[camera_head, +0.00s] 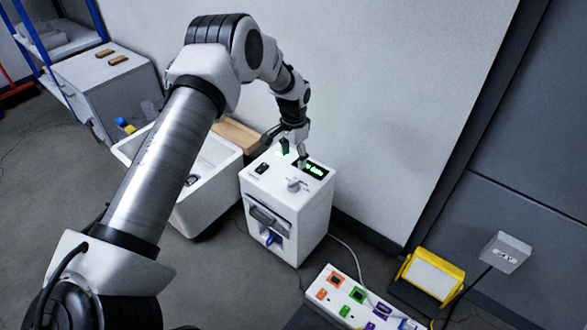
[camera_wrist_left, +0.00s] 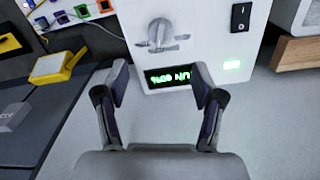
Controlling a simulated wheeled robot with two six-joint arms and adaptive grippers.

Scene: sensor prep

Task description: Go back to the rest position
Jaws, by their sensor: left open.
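My left gripper (camera_head: 287,145) is over the back edge of the top of a white machine (camera_head: 313,215). In the left wrist view the left gripper (camera_wrist_left: 161,80) has its two fingers spread apart with nothing between them. The machine's lit green display (camera_wrist_left: 168,76) shows between the fingers. A grey knob (camera_wrist_left: 160,34), a black rocker switch (camera_wrist_left: 241,16) and a green light (camera_wrist_left: 231,65) are also on the machine's top. My right gripper is in neither view.
A white sink-like basin (camera_head: 205,205) stands left of the machine. A white panel with coloured sockets (camera_head: 338,300), a yellow-framed lamp (camera_head: 431,275) and a grey box (camera_head: 506,252) are at the lower right. A grey cabinet (camera_head: 125,90) stands at the back left. A wall rises behind.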

